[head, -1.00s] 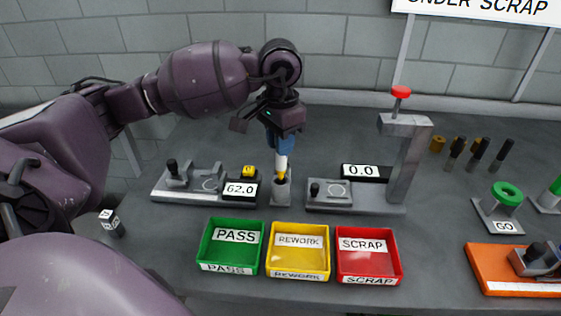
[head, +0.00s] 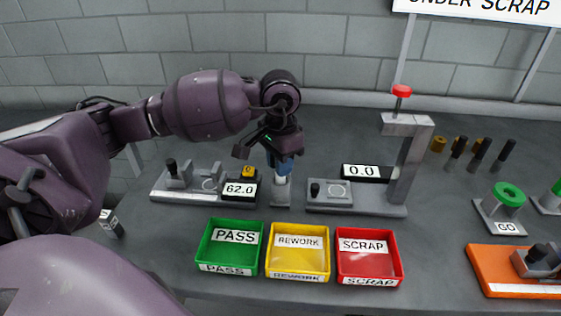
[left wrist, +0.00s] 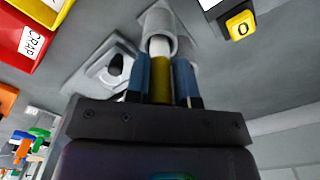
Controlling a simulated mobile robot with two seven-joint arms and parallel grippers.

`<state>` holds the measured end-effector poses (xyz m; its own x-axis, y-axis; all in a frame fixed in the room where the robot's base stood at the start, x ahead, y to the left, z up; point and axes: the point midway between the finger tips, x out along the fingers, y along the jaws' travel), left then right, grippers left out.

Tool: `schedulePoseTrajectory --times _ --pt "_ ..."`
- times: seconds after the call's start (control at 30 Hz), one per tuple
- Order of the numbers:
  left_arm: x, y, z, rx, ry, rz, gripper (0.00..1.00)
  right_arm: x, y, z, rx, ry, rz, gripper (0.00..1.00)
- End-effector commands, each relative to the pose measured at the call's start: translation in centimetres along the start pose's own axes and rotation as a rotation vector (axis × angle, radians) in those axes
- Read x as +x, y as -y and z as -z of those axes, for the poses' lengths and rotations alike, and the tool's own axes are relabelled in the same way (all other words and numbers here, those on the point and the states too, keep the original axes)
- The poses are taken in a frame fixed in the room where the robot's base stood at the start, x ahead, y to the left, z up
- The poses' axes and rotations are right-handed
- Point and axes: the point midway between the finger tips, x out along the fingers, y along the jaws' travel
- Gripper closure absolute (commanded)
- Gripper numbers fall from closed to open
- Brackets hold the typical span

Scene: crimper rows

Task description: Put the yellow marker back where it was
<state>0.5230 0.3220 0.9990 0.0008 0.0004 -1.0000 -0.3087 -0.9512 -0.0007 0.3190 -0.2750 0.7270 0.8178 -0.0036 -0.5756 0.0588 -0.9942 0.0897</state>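The yellow marker (left wrist: 160,78) is upright between the blue fingers of my left gripper (left wrist: 161,85), which look closed on its yellow part. Beyond the fingers its white part runs into the mouth of a small grey holder (left wrist: 156,22). In the head view my left gripper (head: 282,172) is right above the holder (head: 281,199), and a short white piece of the marker (head: 281,183) shows between them. The marker's lower end is hidden inside the holder. My right gripper is in neither view.
Left of the holder are a gauge fixture (head: 187,183) and a display reading 62.0 (head: 240,190). To its right is a fixture (head: 350,200) with a display reading 0.0 (head: 365,172). Green (head: 230,246), yellow (head: 298,251) and red (head: 369,257) trays stand in front.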

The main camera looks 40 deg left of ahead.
Motion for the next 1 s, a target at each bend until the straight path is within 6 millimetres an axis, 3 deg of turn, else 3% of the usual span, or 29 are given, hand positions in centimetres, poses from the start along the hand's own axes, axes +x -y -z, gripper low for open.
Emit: schedulePoseTrajectory --times 0.03,0.17,0.57,1.0 --pt "0.1 0.0 0.0 0.0 0.001 0.0 0.7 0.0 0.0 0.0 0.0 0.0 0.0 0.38" --pt "0.0 0.0 0.0 0.0 0.001 0.0 0.52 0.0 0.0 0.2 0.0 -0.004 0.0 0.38" --pt "-0.7 0.0 0.0 0.0 -0.003 0.0 0.52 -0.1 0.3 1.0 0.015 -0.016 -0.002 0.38" --pt "-8.6 0.0 0.1 0.0 -0.004 0.002 0.52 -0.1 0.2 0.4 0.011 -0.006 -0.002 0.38"
